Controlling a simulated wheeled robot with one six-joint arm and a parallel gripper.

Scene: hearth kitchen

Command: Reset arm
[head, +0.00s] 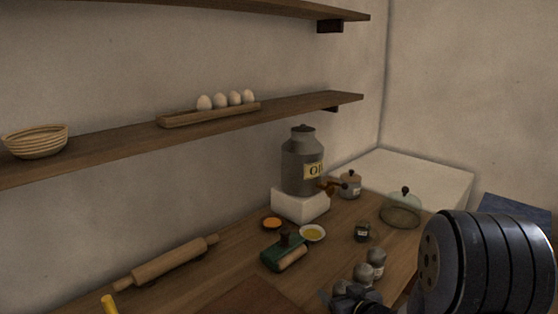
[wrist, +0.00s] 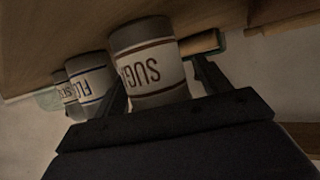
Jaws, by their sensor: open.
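My gripper (head: 352,298) is at the bottom of the head view, low over the wooden counter and partly cut off by the frame edge. In the wrist view my gripper (wrist: 162,78) is open, with one dark finger on each side of a pale canister marked "SUG" (wrist: 148,62). The canister appears upside down there, and I cannot tell whether a finger touches it. More labelled canisters (wrist: 88,76) stand in a row to its left. In the head view grey lidded canisters (head: 376,257) stand just beyond my gripper.
Shelves (head: 300,104) line the wall.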

